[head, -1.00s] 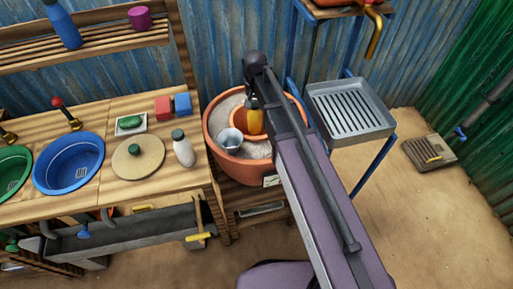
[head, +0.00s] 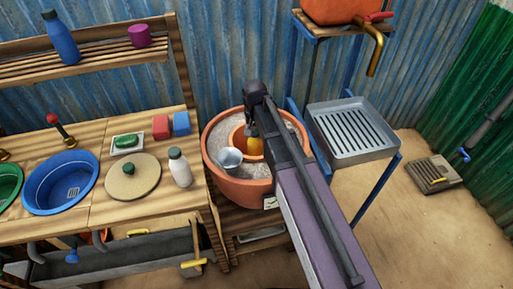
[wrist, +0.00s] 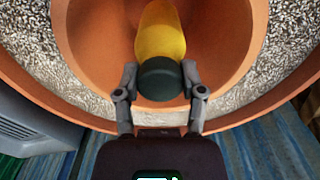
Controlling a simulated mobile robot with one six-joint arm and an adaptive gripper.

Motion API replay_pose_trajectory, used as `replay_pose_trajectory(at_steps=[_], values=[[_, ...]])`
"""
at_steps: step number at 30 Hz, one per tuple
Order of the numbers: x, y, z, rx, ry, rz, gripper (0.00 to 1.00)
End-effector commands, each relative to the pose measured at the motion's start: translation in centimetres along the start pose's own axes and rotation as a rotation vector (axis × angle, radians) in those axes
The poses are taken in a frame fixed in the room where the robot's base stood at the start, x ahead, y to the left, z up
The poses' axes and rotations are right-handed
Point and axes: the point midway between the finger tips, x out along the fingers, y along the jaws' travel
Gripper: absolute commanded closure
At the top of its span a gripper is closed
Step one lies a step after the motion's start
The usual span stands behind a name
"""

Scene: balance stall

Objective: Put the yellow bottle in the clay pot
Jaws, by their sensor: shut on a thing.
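The clay pot (head: 236,138) is a terracotta inner pot standing in the sand of a larger terracotta pot (head: 245,191). The yellow bottle (head: 254,146) is within the inner pot's opening. In the wrist view the yellow bottle (wrist: 160,32) points down into the clay pot (wrist: 215,55), its dark cap towards me. My gripper (wrist: 160,76) is shut on the bottle at its dark cap, above the inner pot's rim. Whether the bottle's base touches the pot's floor is hidden. In the head view my arm hides the gripper's fingers and part of the pot.
A white bottle (head: 180,170) and a round board (head: 133,178) are on the wooden counter at left. A slotted metal tray (head: 352,130) stands close on the right.

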Motion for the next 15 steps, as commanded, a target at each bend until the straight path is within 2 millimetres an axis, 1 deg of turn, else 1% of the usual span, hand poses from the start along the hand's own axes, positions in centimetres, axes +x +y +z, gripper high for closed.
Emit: replay_pose_trajectory(at_steps=[1, 4, 8, 15], values=[[0.90, 0.01, 0.00, 0.000, 0.000, 0.000, 1.00], [1.46, 0.01, 0.00, 0.000, 0.000, 0.000, 1.00], [1.76, 0.02, -0.01, 0.000, 0.000, 0.000, 1.00], [1.69, 0.03, -0.02, 0.001, 0.000, 0.000, 1.00]])
